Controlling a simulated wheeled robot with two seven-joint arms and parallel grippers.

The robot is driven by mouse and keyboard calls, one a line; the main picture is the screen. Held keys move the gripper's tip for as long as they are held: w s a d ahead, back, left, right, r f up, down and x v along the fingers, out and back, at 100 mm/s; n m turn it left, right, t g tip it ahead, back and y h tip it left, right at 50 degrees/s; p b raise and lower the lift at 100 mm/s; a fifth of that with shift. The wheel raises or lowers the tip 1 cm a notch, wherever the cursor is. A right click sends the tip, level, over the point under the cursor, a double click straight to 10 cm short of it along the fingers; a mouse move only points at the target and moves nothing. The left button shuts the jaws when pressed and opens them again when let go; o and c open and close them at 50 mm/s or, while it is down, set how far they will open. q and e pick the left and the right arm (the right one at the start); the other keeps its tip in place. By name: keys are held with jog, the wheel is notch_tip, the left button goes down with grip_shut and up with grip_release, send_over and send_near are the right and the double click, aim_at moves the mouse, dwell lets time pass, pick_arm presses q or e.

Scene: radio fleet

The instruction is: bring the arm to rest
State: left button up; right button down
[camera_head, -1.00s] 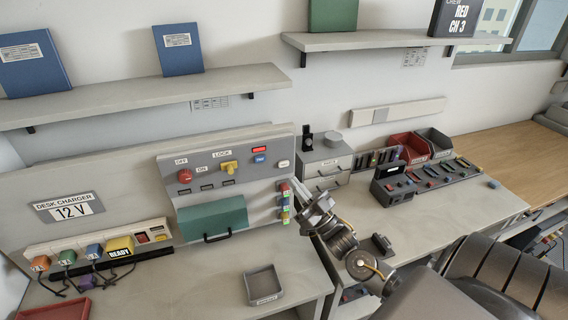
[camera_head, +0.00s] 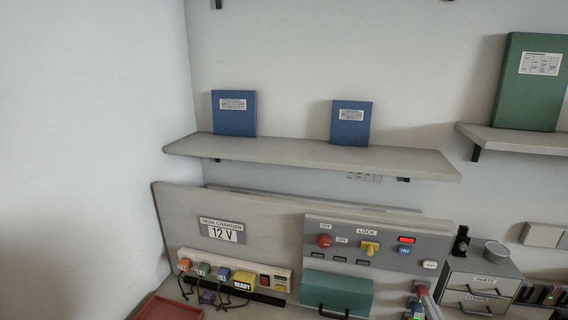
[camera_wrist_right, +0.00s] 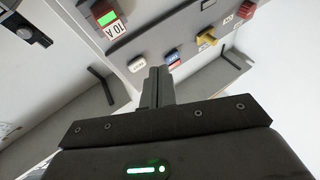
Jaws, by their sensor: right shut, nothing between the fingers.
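My right gripper (camera_wrist_right: 157,75) is shut and empty in the right wrist view, with its fingers pressed together in front of the switch panel. My left gripper is not in view.
A teal cover (camera_head: 338,292) with a handle sits below the knobs. The desk charger strip (camera_head: 268,268) holds several coloured plugs at left. A grey parts drawer unit (camera_head: 482,278) stands to the right. A shelf (camera_head: 300,152) with two blue binders hangs above.

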jog(key=s+a+f+g, duration=0.3)
jog(key=s+f+g, duration=0.1)
jog(key=f, duration=0.1)
jog(key=s+a+f+g+h, duration=0.1)
jog(key=s+a+f+g, duration=0.2)
jog(key=s+f+g, duration=0.2)
jog(key=s+a+f+g+h, duration=0.1)
jog(key=s+a+f+g, duration=0.3)
jog(key=f, duration=0.2)
jog(key=shift+s, duration=0.3)
jog(key=s+a+f+n+g, duration=0.25)
jog(key=s+g, duration=0.35)
jog(key=s, duration=0.6)
notch_tip(320, 180, down, 27)
jog(key=s+g+b, duration=0.1)
jog(key=b, duration=0.1)
jog(key=s+d+f+g+b, duration=0.1)
jog(key=s+d+f, duration=0.1)
jog(key=s+f, duration=1.4)
jog(key=shift+s+f+g+b, duration=0.2)
jog(key=shift+f+g+b, duration=0.15)
jog(key=shift+f, duration=0.4)
